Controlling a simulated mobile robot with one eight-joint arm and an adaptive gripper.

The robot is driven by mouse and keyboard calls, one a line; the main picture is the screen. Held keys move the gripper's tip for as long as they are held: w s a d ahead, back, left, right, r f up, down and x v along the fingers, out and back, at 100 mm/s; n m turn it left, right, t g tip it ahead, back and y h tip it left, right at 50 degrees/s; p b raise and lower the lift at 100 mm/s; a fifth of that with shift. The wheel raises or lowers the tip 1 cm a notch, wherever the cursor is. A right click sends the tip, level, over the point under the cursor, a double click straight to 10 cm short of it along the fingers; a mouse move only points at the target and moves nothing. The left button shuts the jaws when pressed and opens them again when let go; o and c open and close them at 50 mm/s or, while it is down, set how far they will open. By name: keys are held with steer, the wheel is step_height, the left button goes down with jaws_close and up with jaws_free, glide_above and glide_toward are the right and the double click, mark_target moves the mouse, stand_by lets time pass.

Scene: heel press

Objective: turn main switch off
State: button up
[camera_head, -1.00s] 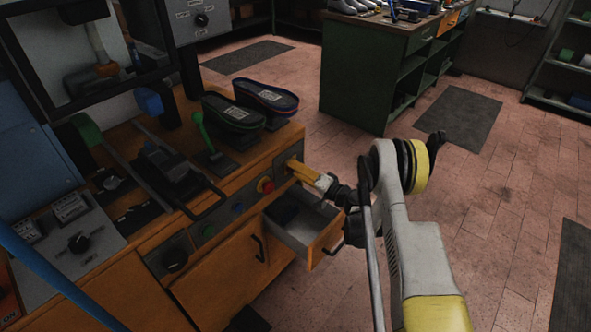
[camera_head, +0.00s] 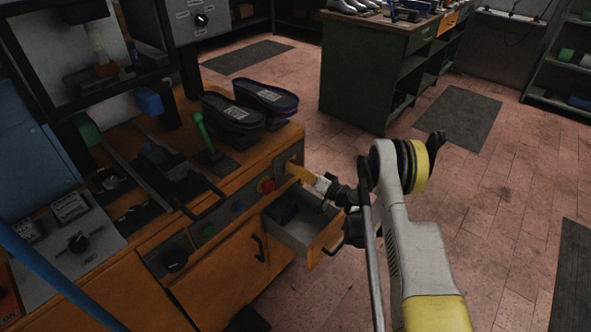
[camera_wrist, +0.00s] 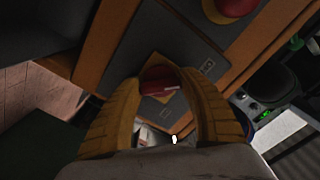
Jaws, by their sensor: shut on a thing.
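The main switch, a red rotary handle (camera_wrist: 162,80) on a yellow square plate (camera_wrist: 154,62), shows in the wrist view on a dark grey panel. My gripper (camera_wrist: 163,84) has its yellow fingers shut on the handle, one on each side. The handle lies roughly crosswise between them, and the plate looks turned like a diamond behind it. In the head view my gripper (camera_head: 292,168) reaches the right end of the orange bench front. Its fingers hide the switch there.
A red mushroom button (camera_head: 265,186) sits just left of my gripper; it also shows in the wrist view (camera_wrist: 230,6). An open drawer (camera_head: 318,246) sticks out below my gripper. A green lever (camera_head: 203,130) and shoe soles (camera_head: 268,97) are on the bench top.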

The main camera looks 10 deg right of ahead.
mark_target(288, 143)
steer(key=o, duration=1.2)
step_height(288, 143, up, 10)
steer(key=shift+r, duration=0.1)
